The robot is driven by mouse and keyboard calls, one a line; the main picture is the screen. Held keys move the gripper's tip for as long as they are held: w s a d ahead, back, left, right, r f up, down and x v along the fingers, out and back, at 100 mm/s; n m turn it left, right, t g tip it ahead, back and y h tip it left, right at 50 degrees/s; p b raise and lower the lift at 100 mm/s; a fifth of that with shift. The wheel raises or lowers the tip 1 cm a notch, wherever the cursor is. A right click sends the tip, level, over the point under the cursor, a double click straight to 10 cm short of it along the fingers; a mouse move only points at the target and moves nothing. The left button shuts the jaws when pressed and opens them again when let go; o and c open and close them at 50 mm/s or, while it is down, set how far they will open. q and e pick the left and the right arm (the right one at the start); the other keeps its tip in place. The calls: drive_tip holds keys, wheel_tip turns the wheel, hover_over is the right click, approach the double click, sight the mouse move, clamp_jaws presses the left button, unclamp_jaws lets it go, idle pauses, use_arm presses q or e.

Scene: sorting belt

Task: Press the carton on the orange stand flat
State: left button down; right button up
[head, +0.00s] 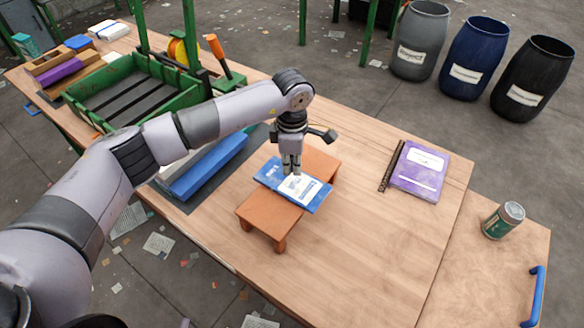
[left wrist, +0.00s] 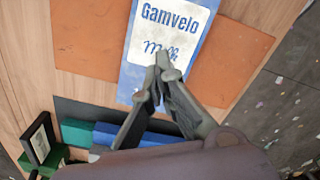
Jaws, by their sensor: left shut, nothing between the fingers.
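The blue carton (head: 312,193) with a white label lies across the orange stand (head: 262,213) and looks thin and flat. In the left wrist view the carton (left wrist: 184,27) shows the words "Gamvelo Milk", and the stand (left wrist: 86,42) extends on both sides of it. My left gripper (head: 291,173) points down over the carton's middle with its fingers shut and empty. In the left wrist view its fingertips (left wrist: 160,62) overlap the label's lower edge; I cannot tell whether they touch it. My right gripper is not in view.
A purple notebook (head: 419,171) lies right of the stand, and a green can (head: 503,220) stands farther right. A blue block (head: 205,168) on a dark mat and a green crate (head: 127,90) are left. The tabletop in front of the notebook is clear. Barrels stand beyond the table.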

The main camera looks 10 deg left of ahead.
sight(292, 182)
use_arm(q)
wheel_tip(292, 182, up, 7)
drive_tip(key=p, duration=0.3)
idle(0.6)
